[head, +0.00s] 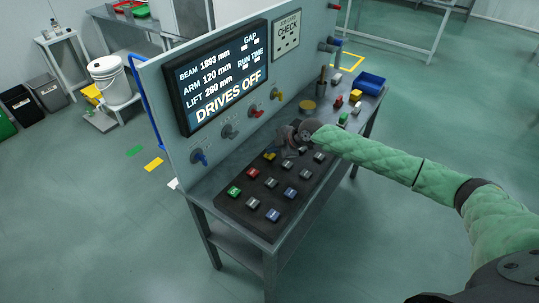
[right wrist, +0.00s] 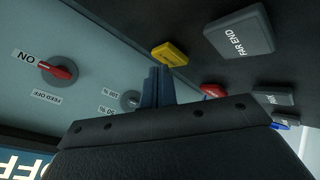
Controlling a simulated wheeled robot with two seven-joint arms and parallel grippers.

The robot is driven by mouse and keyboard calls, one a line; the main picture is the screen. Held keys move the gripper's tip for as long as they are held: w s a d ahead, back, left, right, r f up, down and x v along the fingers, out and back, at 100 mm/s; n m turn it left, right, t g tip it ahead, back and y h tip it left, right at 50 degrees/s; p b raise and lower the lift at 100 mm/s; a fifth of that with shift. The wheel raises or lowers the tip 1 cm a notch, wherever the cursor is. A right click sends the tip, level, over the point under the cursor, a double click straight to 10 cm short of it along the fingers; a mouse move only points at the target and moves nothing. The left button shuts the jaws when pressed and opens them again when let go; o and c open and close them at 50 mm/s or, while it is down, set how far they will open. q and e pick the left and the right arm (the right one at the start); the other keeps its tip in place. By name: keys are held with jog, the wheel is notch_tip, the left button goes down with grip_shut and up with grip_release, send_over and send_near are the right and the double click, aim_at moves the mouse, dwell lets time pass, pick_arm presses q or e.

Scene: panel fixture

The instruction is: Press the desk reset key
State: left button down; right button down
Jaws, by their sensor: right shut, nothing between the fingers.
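The desk (head: 225,205) carries a dark key plate with several grey, blue, red, green and yellow keys. No label that I can read says reset. A yellow key (head: 269,156) sits near the panel; it also shows in the right wrist view (right wrist: 170,54), its lettering too small to read. My right gripper (head: 286,152) is shut and empty, low over the plate next to the yellow key. In the right wrist view its fingertips (right wrist: 159,76) appear just by that key; I cannot tell whether they touch. A red key (head: 253,173) lies nearby. My left gripper is not in view.
The upright panel behind has a "DRIVES OFF" screen (head: 225,75), a red knob (right wrist: 62,70) and other knobs. A grey "FAR END" key (right wrist: 238,36) is close to my right gripper. A blue bin (head: 370,82) and coloured blocks stand at the desk's far end.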

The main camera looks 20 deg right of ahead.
aim_at(273, 156)
jog(key=shift+r, duration=0.4)
jog(key=shift+r+p, duration=1.2)
jog(key=shift+r, duration=1.3)
